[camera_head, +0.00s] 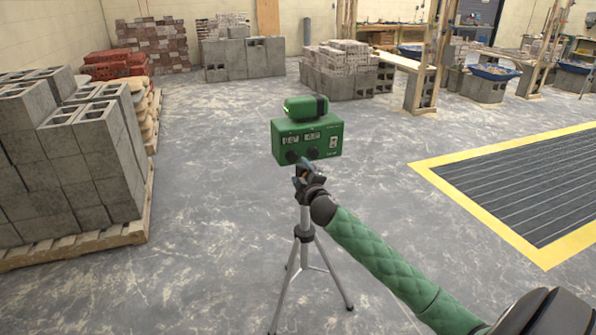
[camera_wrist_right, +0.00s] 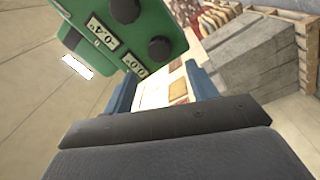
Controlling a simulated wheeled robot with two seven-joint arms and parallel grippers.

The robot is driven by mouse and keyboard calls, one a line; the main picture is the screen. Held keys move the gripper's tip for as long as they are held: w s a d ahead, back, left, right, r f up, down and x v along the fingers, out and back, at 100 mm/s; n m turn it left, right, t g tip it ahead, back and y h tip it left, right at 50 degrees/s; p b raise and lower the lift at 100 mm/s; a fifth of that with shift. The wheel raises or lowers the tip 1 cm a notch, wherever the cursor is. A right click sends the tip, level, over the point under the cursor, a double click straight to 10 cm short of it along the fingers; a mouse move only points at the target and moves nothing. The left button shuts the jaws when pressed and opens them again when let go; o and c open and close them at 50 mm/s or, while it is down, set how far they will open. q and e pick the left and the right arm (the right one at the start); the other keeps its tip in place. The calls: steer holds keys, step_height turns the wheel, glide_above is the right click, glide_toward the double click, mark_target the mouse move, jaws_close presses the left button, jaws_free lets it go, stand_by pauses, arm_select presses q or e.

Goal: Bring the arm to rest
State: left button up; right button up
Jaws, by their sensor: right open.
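My right arm comes in from the lower right in the head view, wrapped in a green quilted sleeve. My right gripper (camera_head: 303,170) is in front of a green instrument box (camera_head: 322,136) with small displays and dark knobs. In the right wrist view, the blue fingers of my right gripper (camera_wrist_right: 161,88) stand apart with nothing between them. The box (camera_wrist_right: 150,22) shows there upside down, close beyond the fingers; I cannot tell whether they touch it. A smaller green unit (camera_head: 306,107) sits on the box. My left gripper is in neither view.
A silver tripod (camera_head: 307,258) stands under the box, partly behind my arm. Grey blocks (camera_head: 75,150) on a wooden pallet (camera_head: 125,234) stand at the left. A yellow-bordered dark grate (camera_head: 520,185) lies at the right. Concrete floor (camera_head: 215,200) between is clear.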

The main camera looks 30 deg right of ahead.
steer(key=shift+s+a, duration=0.1)
steer(key=shift+s, duration=0.35)
stand_by(0.3)
steer(key=s+d+f+m+g+h, duration=0.2)
steer(key=s+f+m+g+h, duration=0.1)
steer(key=s+f+m+g, duration=0.15)
steer(key=s+a+f+m+g+y, duration=0.1)
steer(key=s+a+f+g+y, duration=0.2)
steer(key=s+a+f, duration=0.6)
steer(key=s+a+f+m+g+y, duration=0.1)
steer(key=s+a+f+g+y, duration=0.1)
steer(key=s+a+f+g, duration=0.3)
steer(key=s+a+f+m+g+y, duration=0.1)
steer(key=s+a+f+g+y, duration=0.2)
steer(key=s+a+f, duration=1)
steer(key=s+a+g, duration=0.1)
steer(key=s+a, duration=0.8)
steer(key=s, duration=0.6)
steer(key=shift+a+y, duration=0.3)
steer(key=shift+a, duration=0.1)
